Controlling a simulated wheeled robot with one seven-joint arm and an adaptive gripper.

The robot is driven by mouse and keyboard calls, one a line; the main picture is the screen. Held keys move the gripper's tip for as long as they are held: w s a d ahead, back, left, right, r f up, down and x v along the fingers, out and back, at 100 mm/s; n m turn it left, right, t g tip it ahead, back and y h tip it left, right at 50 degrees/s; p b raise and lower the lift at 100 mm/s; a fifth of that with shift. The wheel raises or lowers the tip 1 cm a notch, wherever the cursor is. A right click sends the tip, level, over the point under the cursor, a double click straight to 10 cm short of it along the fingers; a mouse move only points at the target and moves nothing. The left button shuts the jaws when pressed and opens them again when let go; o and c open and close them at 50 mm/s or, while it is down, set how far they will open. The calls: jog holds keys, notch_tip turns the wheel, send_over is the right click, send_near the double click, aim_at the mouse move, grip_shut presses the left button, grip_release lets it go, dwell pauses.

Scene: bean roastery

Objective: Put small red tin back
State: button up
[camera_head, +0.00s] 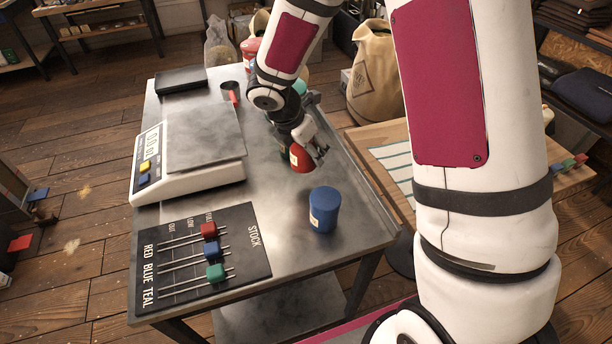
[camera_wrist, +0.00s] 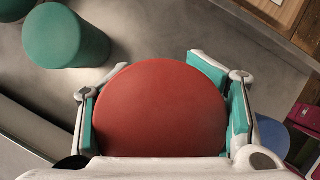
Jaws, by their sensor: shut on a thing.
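The small red tin (camera_head: 299,159) is held in my gripper (camera_head: 311,153), over the right-middle part of the steel table in the head view. In the wrist view the red tin's round top (camera_wrist: 160,108) fills the space between the two teal-padded fingers of my gripper (camera_wrist: 162,88). I cannot tell whether the tin's base touches the table. A blue tin (camera_head: 324,211) stands upright on the table, nearer the front than my gripper. It also shows partly in the wrist view (camera_wrist: 274,137), at the lower right.
A teal tin (camera_wrist: 65,36) stands near the held tin. The scale (camera_head: 205,135) is left of my gripper. The stock board (camera_head: 240,235) with red, blue and teal sliders lies at the front. A wooden surface (camera_head: 375,137) adjoins on the right. Bare steel surrounds the blue tin.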

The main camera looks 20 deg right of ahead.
notch_tip(320, 180, down, 8)
jog(key=shift+d+r, duration=0.1)
jog(key=shift+r, duration=0.1)
dwell(0.3)
jog(key=o, duration=1.6)
jog(key=shift+c, duration=0.2)
